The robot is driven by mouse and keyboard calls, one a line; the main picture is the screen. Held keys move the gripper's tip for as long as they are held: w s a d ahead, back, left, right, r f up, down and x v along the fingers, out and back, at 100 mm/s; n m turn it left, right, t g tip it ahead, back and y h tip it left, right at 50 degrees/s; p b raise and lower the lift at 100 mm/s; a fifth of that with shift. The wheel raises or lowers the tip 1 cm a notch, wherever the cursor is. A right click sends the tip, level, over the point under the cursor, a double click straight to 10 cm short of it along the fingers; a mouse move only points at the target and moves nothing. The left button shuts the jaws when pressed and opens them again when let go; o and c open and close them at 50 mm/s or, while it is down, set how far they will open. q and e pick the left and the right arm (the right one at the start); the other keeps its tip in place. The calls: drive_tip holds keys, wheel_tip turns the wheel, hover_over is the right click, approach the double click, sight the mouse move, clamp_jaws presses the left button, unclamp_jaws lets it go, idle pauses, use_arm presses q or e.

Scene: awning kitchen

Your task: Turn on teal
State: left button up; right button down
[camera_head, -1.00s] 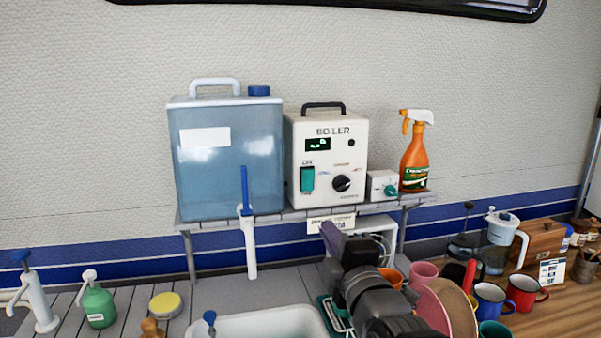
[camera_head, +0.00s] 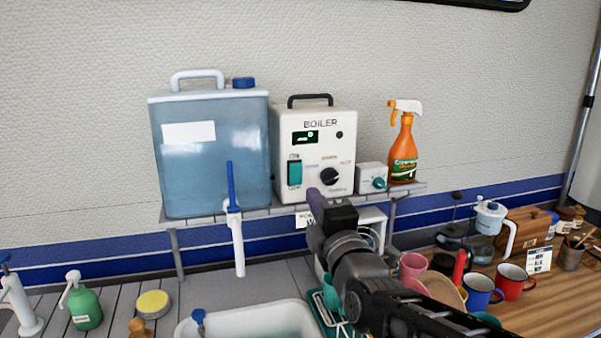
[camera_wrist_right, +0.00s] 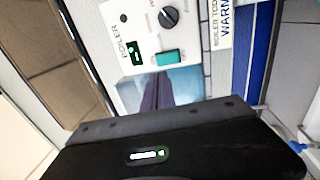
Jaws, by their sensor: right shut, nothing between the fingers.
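The white boiler (camera_head: 317,146) stands on a narrow wall shelf. On its front are a teal rocker switch (camera_head: 294,173) at the lower left and a black dial (camera_head: 329,176) beside it. A small display above the switch is lit green. In the right wrist view the teal switch (camera_wrist_right: 166,57) lies just beyond my dark purplish fingers (camera_wrist_right: 157,92). My right gripper (camera_head: 315,198) is shut and empty, in front of and below the boiler's lower front, apart from the switch as far as I can tell. My left gripper is out of view.
A blue water tank (camera_head: 212,150) stands left of the boiler. A small white box with a teal knob (camera_head: 379,183) and an orange spray bottle (camera_head: 404,150) stand to its right. Below are a sink basin (camera_head: 255,325), mugs (camera_head: 482,290) and a blue-handled tap (camera_head: 233,205).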

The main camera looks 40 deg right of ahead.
sight(297, 168)
use_arm(q)
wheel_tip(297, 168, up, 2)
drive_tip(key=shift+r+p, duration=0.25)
drive_tip(key=shift+p, duration=0.85)
use_arm(e)
drive_tip(key=x, duration=0.9)
drive_tip(key=shift+w+d, duration=0.1)
drive_tip(key=shift+w, duration=0.3)
drive_tip(key=shift+r, duration=0.1)
drive_tip(key=shift+w+d+r+p, duration=0.15)
drive_tip(key=shift+r+p, duration=0.25)
drive_tip(key=shift+p, duration=0.65)
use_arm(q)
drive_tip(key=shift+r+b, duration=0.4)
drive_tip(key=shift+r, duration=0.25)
use_arm(e)
drive_tip(key=shift+f, duration=0.4)
